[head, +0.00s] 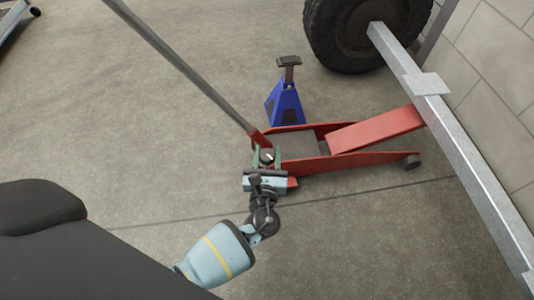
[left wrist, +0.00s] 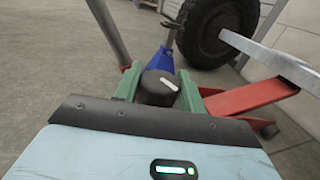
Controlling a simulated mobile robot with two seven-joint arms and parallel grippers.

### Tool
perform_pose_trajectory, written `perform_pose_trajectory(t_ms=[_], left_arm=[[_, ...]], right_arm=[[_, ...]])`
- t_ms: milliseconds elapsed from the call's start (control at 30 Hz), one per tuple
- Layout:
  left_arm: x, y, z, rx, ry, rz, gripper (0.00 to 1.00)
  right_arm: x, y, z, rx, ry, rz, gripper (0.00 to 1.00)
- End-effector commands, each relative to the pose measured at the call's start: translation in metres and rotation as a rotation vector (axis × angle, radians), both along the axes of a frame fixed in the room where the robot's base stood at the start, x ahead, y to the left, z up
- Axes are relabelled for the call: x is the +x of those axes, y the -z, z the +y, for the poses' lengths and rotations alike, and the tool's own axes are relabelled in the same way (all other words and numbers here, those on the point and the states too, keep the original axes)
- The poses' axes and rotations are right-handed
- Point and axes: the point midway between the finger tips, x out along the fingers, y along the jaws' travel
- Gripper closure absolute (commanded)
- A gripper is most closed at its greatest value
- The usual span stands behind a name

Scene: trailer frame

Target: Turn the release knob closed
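The release knob (head: 267,156) is a dark round knob with a white pointer mark, at the rear end of the red floor jack (head: 365,162), by the foot of its handle. In the left wrist view the knob (left wrist: 158,88) sits between two green fingers, its white mark slanting up to the right. My left gripper (head: 266,160) has one finger on each side of the knob, with no clear gap showing; the left wrist view shows the same of the gripper (left wrist: 159,86). The finger contact faces are hidden. My right gripper is not in view.
The long jack handle (head: 185,68) rises to the upper left. A blue jack stand (head: 285,103) stands behind the jack. A grey trailer beam (head: 455,135) and a black tyre (head: 345,32) are at right, near a block wall.

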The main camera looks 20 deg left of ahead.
Motion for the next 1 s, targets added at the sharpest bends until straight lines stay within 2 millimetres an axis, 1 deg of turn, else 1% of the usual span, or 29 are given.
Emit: perform_pose_trajectory(t_ms=[33,100,167,467,700,1000], left_arm=[[0.000,0.000,0.000,0.000,0.000,0.000,0.67],[0.000,0.000,0.000,0.000,0.000,0.000,0.76],[0.000,0.000,0.000,0.000,0.000,0.000,0.82],[0.000,-0.001,0.001,0.003,0.048,-0.001,0.82],[0.000,-0.001,0.002,0.007,0.195,-0.002,0.82],[0.001,-0.001,0.002,0.008,0.407,-0.001,0.82]], right_arm=[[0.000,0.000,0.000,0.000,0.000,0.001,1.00],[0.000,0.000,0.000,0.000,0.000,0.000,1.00],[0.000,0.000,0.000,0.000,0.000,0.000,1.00],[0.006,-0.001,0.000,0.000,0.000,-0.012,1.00],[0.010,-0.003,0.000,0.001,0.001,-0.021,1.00],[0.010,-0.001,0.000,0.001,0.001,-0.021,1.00]])
